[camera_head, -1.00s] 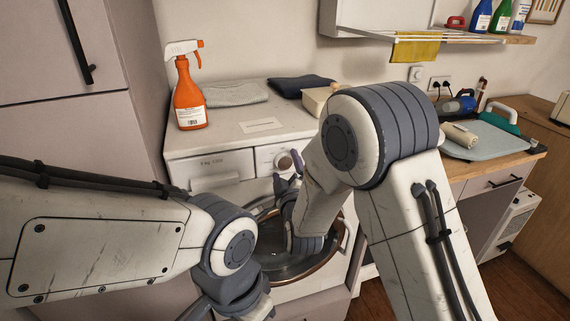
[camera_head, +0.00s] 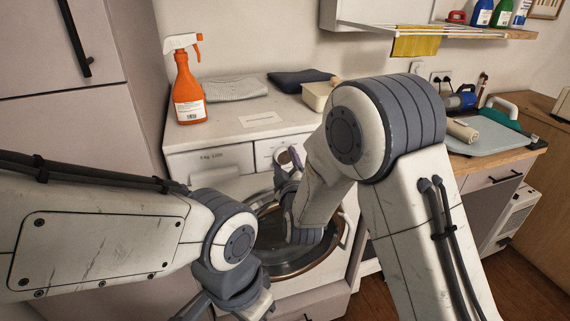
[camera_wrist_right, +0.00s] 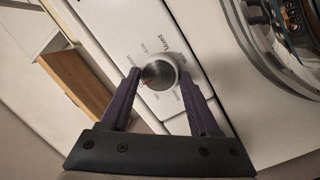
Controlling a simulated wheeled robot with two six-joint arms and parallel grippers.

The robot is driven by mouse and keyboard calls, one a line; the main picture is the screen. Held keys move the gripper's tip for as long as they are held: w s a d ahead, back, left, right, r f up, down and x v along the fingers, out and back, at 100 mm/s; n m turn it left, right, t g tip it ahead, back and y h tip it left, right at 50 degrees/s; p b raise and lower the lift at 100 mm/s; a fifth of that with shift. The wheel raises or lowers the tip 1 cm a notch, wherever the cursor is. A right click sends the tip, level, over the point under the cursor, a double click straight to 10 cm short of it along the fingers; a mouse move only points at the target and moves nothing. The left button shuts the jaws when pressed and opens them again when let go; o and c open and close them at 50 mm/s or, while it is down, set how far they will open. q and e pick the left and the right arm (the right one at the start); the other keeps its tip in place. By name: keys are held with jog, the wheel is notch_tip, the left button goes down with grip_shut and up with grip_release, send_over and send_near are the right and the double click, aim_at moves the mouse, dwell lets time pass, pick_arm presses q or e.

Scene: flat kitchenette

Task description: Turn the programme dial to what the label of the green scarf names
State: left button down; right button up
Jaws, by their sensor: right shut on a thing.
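In the head view the same gripper (camera_head: 287,168) is at the panel, partly behind my right arm, with the dial (camera_head: 284,157) just above. My left gripper (camera_head: 235,305) is low in front of the machine, its fingertips cut off by the frame. I see no green scarf.
The round door (camera_head: 290,268) is below. A yellow cloth (camera_head: 416,42) hangs on the rack.

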jog(key=m+b, duration=0.3)
jog(key=m, duration=0.1)
jog(key=shift+g+y, duration=0.3)
jog(key=shift+r+m+g+b, duration=0.15)
jog(key=shift+m+g+b, duration=0.25)
jog(key=shift+m+b, duration=0.8)
jog(key=shift+m, duration=0.5)
jog(key=o, duration=1.4)
jog(key=shift+c, duration=0.2)
jog(key=b+v, duration=0.1)
jog(key=v, duration=0.9)
jog(key=shift+s, duration=0.25)
jog(key=shift+d, duration=0.15)
